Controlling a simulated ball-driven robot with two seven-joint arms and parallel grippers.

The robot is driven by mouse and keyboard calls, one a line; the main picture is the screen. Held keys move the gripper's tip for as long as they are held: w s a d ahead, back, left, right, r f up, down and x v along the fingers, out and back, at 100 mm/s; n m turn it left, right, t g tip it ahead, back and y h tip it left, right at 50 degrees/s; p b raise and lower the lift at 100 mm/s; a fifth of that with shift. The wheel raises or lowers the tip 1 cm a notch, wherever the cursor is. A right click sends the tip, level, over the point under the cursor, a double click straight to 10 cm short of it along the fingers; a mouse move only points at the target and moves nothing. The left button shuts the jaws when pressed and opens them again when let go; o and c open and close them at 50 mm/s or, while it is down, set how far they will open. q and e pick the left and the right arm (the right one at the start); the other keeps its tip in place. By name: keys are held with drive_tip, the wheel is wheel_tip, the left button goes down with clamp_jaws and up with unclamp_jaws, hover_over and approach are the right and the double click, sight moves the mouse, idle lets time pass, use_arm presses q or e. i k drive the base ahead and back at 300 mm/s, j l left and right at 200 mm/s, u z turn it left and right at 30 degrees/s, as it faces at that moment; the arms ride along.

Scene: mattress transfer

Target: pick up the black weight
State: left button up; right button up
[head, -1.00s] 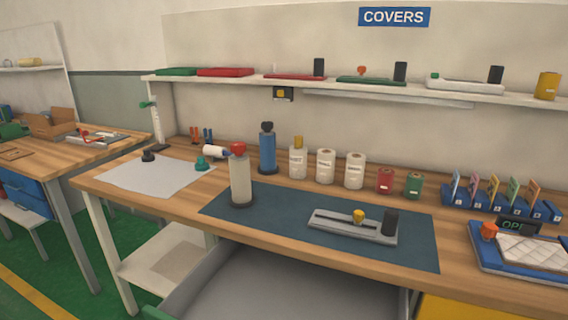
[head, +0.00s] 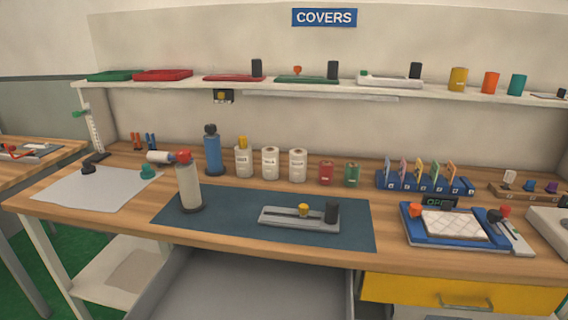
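A small black piece with a knob-like top (head: 88,168) stands on the left part of the white sheet (head: 110,188), at the left of the bench. It looks like a black weight, but it is small in the head view. Neither of my grippers shows in the head view.
A teal piece (head: 148,172) stands on the sheet's right edge. A blue bottle (head: 212,152) and several rolls stand behind. An open grey drawer (head: 250,285) juts out below.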

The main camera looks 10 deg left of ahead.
sight(88, 169)
drive_tip(key=u, duration=0.95)
drive_tip(key=k+j, duration=0.05)
drive_tip(key=j, duration=0.05)
